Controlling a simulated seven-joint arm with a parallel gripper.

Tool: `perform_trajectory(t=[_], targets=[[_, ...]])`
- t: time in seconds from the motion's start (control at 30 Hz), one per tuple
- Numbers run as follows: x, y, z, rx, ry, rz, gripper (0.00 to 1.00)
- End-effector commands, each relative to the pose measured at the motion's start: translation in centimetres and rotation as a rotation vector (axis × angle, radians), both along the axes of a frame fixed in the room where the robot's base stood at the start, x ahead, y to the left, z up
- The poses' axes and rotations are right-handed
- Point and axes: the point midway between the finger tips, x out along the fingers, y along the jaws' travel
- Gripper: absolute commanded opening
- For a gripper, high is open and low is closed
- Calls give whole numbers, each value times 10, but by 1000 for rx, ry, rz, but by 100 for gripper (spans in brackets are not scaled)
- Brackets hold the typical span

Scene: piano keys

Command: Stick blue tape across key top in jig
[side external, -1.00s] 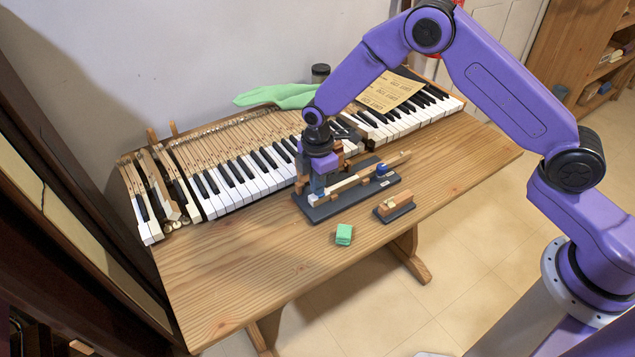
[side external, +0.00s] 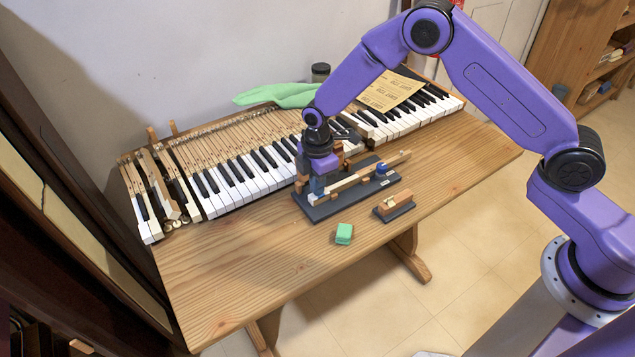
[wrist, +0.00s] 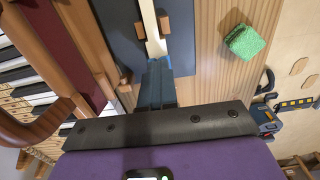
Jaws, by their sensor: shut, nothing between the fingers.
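The jig (side external: 352,207) is a dark flat base on the table, with a wooden key (side external: 352,184) lying along it. The key's pale top (wrist: 150,22) shows between two wooden blocks in the wrist view. My gripper (side external: 317,190) is low over the left, pale end of the key. In the wrist view its blue-grey fingertips (wrist: 158,70) are together at the end of the pale strip; I cannot tell whether they touch it. A small blue piece (side external: 382,169) sits at the right part of the jig. I cannot make out a separate strip of tape at the fingers.
A small wooden block on a dark base (side external: 394,207) stands right of the jig. A green block (side external: 344,234) lies in front. The piano keyboard (side external: 240,180) runs behind, with green cloth (side external: 275,96) and a paper sheet (side external: 390,92). The table's front left is clear.

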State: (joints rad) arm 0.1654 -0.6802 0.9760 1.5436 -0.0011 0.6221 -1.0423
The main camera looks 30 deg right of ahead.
Motion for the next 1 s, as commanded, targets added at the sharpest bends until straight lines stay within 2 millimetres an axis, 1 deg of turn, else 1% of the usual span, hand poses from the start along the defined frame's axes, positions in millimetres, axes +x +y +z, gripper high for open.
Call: perform_trajectory(t=[1.0], targets=[[0, 0, -6, 0, 1, 0, 0]])
